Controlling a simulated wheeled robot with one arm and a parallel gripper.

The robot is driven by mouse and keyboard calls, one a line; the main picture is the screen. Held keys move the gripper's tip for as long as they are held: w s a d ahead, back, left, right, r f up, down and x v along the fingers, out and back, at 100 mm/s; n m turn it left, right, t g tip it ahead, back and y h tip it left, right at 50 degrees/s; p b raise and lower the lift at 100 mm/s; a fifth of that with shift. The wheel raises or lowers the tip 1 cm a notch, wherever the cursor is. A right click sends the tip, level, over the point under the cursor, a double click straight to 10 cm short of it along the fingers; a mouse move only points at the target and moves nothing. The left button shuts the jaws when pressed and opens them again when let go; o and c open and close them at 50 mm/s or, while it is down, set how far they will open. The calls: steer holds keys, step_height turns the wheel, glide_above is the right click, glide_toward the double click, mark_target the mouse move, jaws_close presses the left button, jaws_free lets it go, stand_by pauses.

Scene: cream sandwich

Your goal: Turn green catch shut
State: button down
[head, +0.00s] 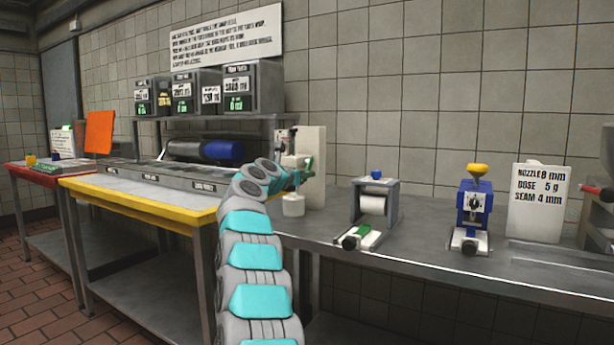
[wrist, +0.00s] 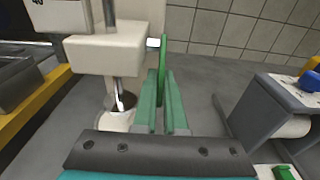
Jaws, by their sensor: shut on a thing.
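The green catch (wrist: 164,55) is a thin upright green piece on the right side of a cream machine (wrist: 108,50), next to a short white stub. My gripper (wrist: 161,84) has its two green fingers closed around the catch's lower part. In the head view my gripper (head: 297,176) reaches the machine's right side, where the catch (head: 309,163) shows as a small green bit. The fingers hide the catch's lower end.
A white cup (wrist: 115,119) stands under the machine's metal nozzle. A grey roller stand (head: 375,202) and a blue device (head: 473,212) stand to the right on the grey counter (head: 420,240). A yellow-edged table (head: 140,217) is on the left.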

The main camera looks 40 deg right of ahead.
steer(key=shift+a+r, duration=0.1)
steer(key=shift+r, duration=0.15)
stand_by(0.3)
steer(key=c, duration=1)
jaws_free()
steer(key=shift+f, duration=0.1)
steer(key=shift+s+a+b, duration=0.2)
steer(key=shift+a+b, duration=0.25)
steer(key=shift+a, duration=0.1)
steer(key=shift+b+v, duration=1.45)
steer(key=shift+v, duration=1.85)
